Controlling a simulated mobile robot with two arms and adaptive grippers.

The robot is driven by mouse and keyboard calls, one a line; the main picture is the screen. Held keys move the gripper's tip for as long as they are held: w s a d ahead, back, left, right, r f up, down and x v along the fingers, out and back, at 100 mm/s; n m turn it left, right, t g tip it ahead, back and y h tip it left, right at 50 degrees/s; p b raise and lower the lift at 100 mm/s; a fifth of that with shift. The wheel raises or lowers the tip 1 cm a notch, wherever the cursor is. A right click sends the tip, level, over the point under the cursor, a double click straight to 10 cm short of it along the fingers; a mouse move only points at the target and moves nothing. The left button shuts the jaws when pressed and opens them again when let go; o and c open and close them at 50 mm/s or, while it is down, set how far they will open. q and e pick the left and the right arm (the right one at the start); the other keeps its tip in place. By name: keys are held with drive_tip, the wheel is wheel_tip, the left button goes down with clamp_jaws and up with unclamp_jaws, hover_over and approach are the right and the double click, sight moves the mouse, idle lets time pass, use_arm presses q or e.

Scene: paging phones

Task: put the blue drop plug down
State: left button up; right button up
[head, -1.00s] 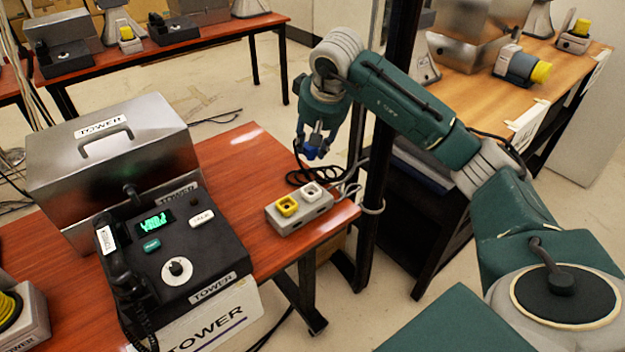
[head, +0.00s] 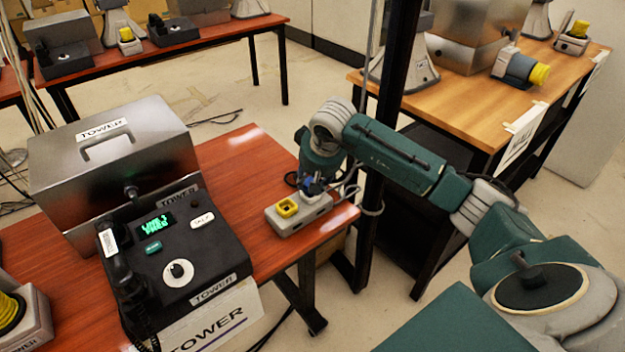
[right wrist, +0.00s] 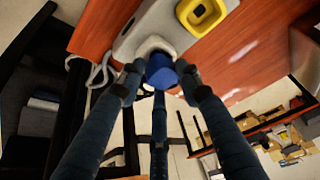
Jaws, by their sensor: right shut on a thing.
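The blue drop plug (right wrist: 161,72) is in my right gripper (right wrist: 160,80), which is shut on it. In the head view the right gripper (head: 314,190) is low over the right end of a grey two-socket box (head: 298,222). The plug (head: 309,183) is at the box's white socket (right wrist: 154,45), which is partly hidden behind it. I cannot tell whether the plug is seated or just above. The yellow socket (head: 287,206) beside it is empty and also shows in the right wrist view (right wrist: 203,13). My left gripper is not in view.
The box stands near the right edge of the red-brown table (head: 240,160). A black TOWER phone console (head: 185,262) and a metal case (head: 110,170) stand to its left. A dark upright post (head: 385,130) is close to my right arm. Cables lie behind the box.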

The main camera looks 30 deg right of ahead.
drive_tip(key=shift+f, duration=0.25)
drive_tip(key=o, duration=1.2)
drive_tip(key=shift+r, duration=0.55)
drive_tip(key=b+v, duration=0.1)
drive_tip(key=v, duration=1)
drive_tip(key=shift+s+a+r, duration=0.15)
drive_tip(key=shift+s+r, duration=0.05)
drive_tip(key=shift+s, duration=0.05)
